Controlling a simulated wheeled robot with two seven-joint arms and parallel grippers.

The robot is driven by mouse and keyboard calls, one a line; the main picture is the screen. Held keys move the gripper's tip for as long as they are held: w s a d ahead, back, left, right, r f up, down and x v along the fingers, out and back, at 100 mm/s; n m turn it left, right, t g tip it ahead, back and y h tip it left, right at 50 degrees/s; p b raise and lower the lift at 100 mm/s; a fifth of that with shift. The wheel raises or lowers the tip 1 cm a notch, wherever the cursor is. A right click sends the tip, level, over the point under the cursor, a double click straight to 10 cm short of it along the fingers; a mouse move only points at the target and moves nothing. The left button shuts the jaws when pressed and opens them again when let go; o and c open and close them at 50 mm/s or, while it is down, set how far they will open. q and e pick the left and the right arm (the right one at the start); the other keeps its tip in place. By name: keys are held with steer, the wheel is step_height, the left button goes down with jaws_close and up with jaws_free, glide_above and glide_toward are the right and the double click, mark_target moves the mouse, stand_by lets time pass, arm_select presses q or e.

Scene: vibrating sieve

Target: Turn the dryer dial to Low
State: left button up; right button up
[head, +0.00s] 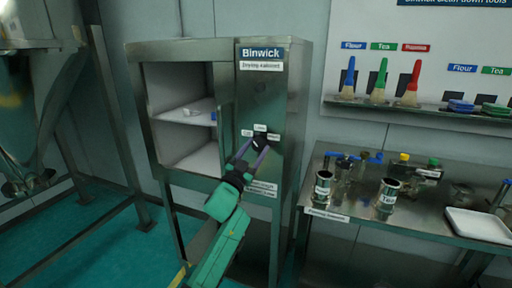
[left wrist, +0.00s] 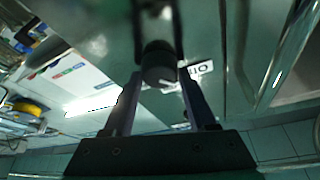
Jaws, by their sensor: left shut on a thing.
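The dryer is the grey Binwick drying cabinet (head: 262,85) in the middle of the head view. Its black dial (head: 260,141) sits on the front panel, with small white labels around it that are too small to read surely. My left gripper (head: 255,150) reaches up to the panel and is shut on the dial. In the left wrist view the dark round dial (left wrist: 159,64) is between the two fingers (left wrist: 160,75). A label reading "Off", seen upside down, is beside it. The dial's pointer direction is unclear. My right gripper is not in view.
The open cabinet compartment (head: 185,115) with a shelf is left of the panel. A steel table (head: 420,222) with metal cups, bottles and a white tray (head: 478,226) stands at the right. A steel hopper frame (head: 110,110) stands at the left.

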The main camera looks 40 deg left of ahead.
arm_select(q)
steer(key=m+h+p, duration=0.1)
steer(key=m, duration=0.2)
steer(key=m+h+p, duration=0.1)
steer(key=m+h, duration=0.1)
steer(key=m, duration=0.1)
steer(key=shift+r+g, duration=0.1)
steer(key=shift+g, duration=0.2)
steer(key=shift+a+m+g+h+p, duration=0.15)
steer(key=shift+m+h+p, duration=0.3)
steer(key=shift+m, duration=0.65)
steer(key=shift+d+m+g+h+p, duration=0.1)
steer(key=shift+m+g+h+p, duration=0.35)
steer(key=shift+m, duration=0.65)
steer(key=o, duration=1.4)
steer(key=shift+c, duration=0.2)
steer(key=shift+s, duration=0.1)
